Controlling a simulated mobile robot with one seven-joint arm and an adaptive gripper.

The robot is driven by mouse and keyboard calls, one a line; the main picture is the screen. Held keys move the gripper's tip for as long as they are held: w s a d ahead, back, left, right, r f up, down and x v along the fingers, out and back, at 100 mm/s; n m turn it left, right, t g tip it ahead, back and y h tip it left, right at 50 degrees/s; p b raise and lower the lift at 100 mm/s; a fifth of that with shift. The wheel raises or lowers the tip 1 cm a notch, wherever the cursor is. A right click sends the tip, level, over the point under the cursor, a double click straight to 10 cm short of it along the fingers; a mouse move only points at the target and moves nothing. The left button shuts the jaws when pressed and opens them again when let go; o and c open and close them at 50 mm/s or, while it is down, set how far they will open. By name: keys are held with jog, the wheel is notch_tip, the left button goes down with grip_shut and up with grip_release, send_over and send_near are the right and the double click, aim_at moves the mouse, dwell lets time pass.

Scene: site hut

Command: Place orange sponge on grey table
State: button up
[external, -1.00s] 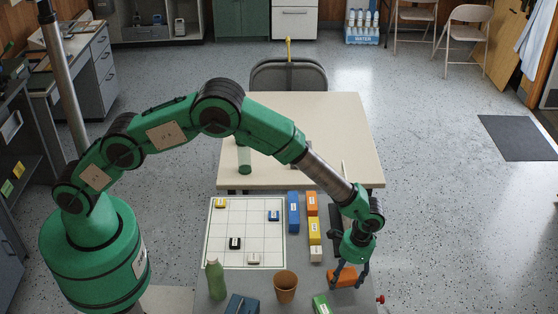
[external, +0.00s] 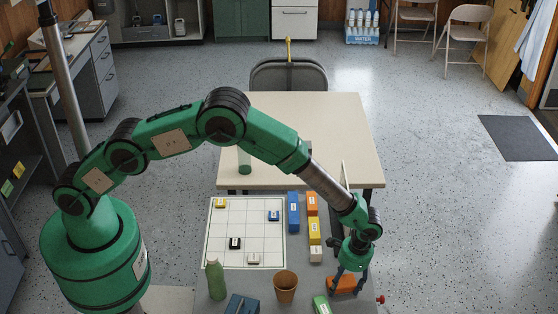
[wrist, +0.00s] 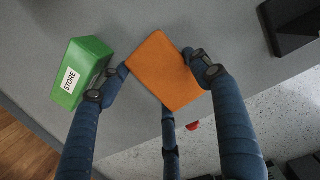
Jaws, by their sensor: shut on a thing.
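The orange sponge (external: 343,285) is a flat orange block at the right front of the grey table (external: 262,287). My gripper (external: 348,280) points down over this part of the table and is shut on the sponge. In the wrist view, two blue fingers of my gripper (wrist: 158,80) press on opposite sides of the sponge (wrist: 165,72), and a third finger shows below it. The grey table (wrist: 150,20) lies beneath. I cannot tell whether the sponge's underside touches the table.
A green block labelled STORE (wrist: 82,72) lies close to the left finger. A brown cup (external: 285,288), green bottle (external: 215,280) and blue box (external: 242,304) stand to the left. A gridded board (external: 248,215) and coloured blocks lie behind. The table's edge is near.

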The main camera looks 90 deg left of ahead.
aim_at(349, 283)
jog(key=shift+f, duration=0.1)
jog(key=o, duration=0.9)
jog(key=shift+o, duration=0.2)
notch_tip(349, 283, up, 12)
jog(key=w+p, duration=0.1)
jog(key=p, duration=0.1)
jog(key=shift+w+a, duration=0.15)
jog(key=shift+w, duration=0.2)
